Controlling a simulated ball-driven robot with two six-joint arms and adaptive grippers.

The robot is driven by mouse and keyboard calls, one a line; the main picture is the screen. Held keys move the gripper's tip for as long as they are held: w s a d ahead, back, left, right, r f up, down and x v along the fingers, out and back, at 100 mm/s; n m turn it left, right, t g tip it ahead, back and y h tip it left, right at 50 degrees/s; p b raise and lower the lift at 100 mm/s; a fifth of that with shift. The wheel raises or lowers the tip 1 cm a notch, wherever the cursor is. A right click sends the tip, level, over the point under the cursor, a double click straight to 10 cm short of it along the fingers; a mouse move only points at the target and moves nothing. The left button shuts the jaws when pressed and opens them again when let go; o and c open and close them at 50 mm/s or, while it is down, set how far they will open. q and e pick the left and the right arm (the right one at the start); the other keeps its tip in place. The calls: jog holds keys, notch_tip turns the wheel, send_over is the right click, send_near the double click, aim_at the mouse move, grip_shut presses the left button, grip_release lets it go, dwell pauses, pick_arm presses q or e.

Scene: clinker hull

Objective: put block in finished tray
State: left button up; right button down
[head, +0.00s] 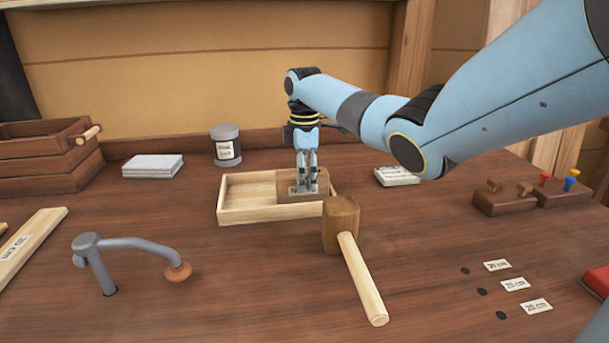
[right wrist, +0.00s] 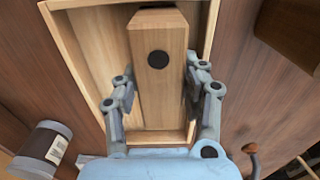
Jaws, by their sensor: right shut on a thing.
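A wooden block (head: 317,185) with a black dot on its face is at the right end of a shallow pale wooden tray (head: 262,213). My right gripper (head: 304,188) points down from above and is shut on the block. In the right wrist view the block (right wrist: 162,75) lies between the two fingers (right wrist: 160,95), inside the outline of the tray (right wrist: 85,65). I cannot tell whether the block's underside touches the tray floor. The left part of the tray is empty. My left gripper is not in view.
A mallet (head: 341,225) lies just in front of the tray's right end. A grey holdfast (head: 120,245) stands at front left. A grey tin (head: 226,146) and a pale stack (head: 152,166) are behind left. A wooden crate (head: 45,160) is at far left.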

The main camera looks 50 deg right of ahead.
jog(key=shift+f, duration=0.1)
jog(key=c, duration=0.7)
grip_release()
notch_tip(320, 180, up, 12)
jog(key=shift+b, duration=0.4)
